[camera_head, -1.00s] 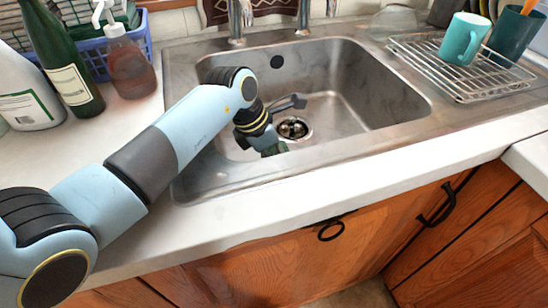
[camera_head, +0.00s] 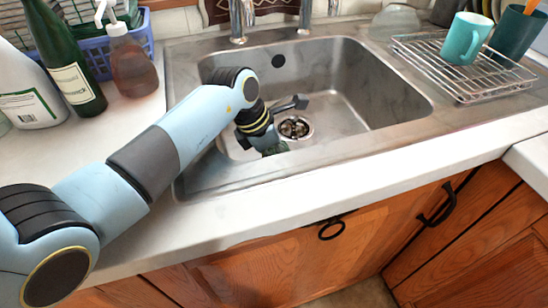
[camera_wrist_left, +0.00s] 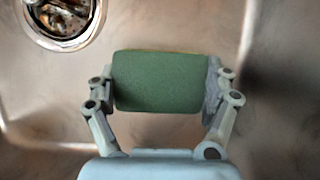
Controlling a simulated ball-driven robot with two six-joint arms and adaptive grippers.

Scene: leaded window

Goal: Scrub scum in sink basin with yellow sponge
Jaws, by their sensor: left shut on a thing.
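My left gripper (camera_head: 262,140) reaches down into the steel sink basin (camera_head: 345,85). In the left wrist view the left gripper (camera_wrist_left: 162,85) is shut on the sponge (camera_wrist_left: 160,82), with one finger at each side. The sponge shows a green face, with a thin yellowish edge along its far side. In the head view only a little green of the sponge (camera_head: 274,149) shows below the gripper. I cannot tell whether it touches the basin floor. Brownish smudges mark the floor around the drain (camera_head: 295,128). The drain also shows in the left wrist view (camera_wrist_left: 62,16). My right gripper is not in view.
A wire rack (camera_head: 465,75) with a teal mug (camera_head: 465,38) stands right of the sink. A soap bottle (camera_head: 132,65), a green bottle (camera_head: 70,80) and a white bottle (camera_head: 28,95) stand left. Faucets (camera_head: 240,20) rise behind. The basin's right side is clear.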

